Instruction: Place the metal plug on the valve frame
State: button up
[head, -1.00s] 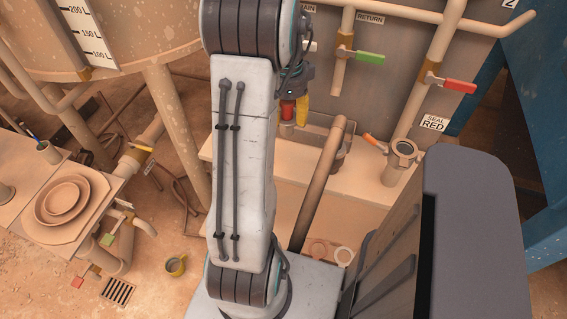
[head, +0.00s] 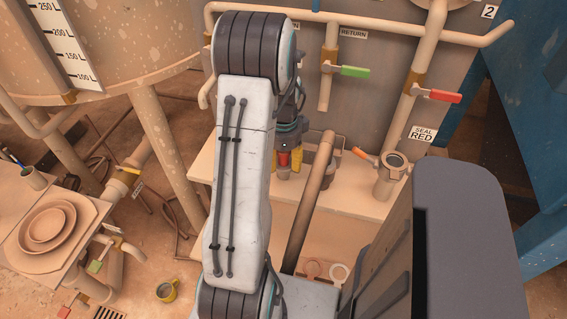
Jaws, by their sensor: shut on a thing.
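My gripper (head: 289,161), with one red and one yellow finger, is partly hidden behind my arm. It is shut on a small grey metal piece, which seems to be the metal plug (head: 283,174), showing just below the red finger. The plug is low over the back of the beige bench; I cannot tell whether it touches anything. The pale valve body (head: 389,180), with an open round top and an orange handle, stands upright to the right, apart from my gripper. I cannot tell for certain that this is the valve frame.
A thick slanted pipe (head: 308,205) rises just right of my gripper. Two rings, one brownish (head: 312,269) and one white (head: 339,273), lie at the front. Pipes with a green handle (head: 355,71) and red handle (head: 445,96) run along the back panel. A yellow mug (head: 167,291) is on the floor.

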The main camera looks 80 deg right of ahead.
jog(key=shift+f, duration=0.45)
jog(key=shift+f, duration=0.1)
jog(key=shift+f, duration=0.15)
jog(key=o, duration=1.2)
